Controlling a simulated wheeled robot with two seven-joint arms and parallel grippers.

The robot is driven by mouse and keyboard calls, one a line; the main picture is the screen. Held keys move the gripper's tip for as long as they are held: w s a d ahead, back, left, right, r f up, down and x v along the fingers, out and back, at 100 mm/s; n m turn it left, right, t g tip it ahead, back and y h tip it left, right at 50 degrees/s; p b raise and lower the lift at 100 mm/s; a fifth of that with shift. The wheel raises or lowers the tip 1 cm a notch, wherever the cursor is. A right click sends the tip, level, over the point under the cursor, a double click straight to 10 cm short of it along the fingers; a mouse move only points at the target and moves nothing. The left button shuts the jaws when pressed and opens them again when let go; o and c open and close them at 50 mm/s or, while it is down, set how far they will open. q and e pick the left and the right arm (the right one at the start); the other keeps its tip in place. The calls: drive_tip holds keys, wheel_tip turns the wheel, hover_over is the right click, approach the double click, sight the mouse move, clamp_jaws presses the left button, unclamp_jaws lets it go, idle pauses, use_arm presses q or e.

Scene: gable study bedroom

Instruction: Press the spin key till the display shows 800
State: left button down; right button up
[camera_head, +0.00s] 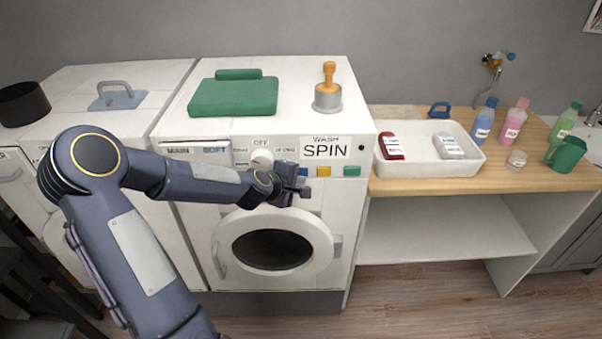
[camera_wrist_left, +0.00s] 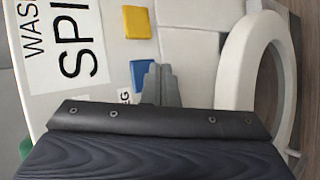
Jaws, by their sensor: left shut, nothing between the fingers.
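The washing machine (camera_head: 190,235) has a white panel reading WASH and SPIN (camera_head: 325,150); part of this panel shows in the left wrist view (camera_wrist_left: 72,45). Below it are a blue key (camera_wrist_left: 140,74), a yellow key (camera_head: 323,171) and a green key (camera_head: 351,171). Which key is the spin key I cannot tell, and I see no number reading 800. My left gripper (camera_head: 303,193) is shut and empty, in front of the machine just below the blue key. In the left wrist view its fingers (camera_wrist_left: 160,86) overlap the blue key's edge; contact cannot be told.
A dial (camera_head: 262,157) sits left of the panel, and the round door (camera_head: 318,235) is below. A white tray (camera_head: 470,165) and bottles stand on the wooden counter (camera_head: 400,184) at right.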

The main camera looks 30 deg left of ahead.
use_arm(q)
drive_tip(key=shift+w+a, duration=0.2)
drive_tip(key=shift+w, duration=0.15)
drive_tip(key=shift+w+a, duration=0.2)
drive_tip(key=shift+w, duration=0.15)
idle(0.5)
drive_tip(key=shift+s+b, duration=0.15)
drive_tip(key=shift+b, duration=0.2)
drive_tip(key=shift+s+d+b, duration=0.4)
drive_tip(key=shift+s, duration=0.15)
drive_tip(key=s+d, duration=0.1)
drive_tip(key=s+b, duration=0.1)
drive_tip(key=s, duration=0.1)
drive_tip(key=s+d, duration=0.1)
drive_tip(key=shift+s+d+b, duration=0.15)
drive_tip(key=shift+d+b, duration=0.2)
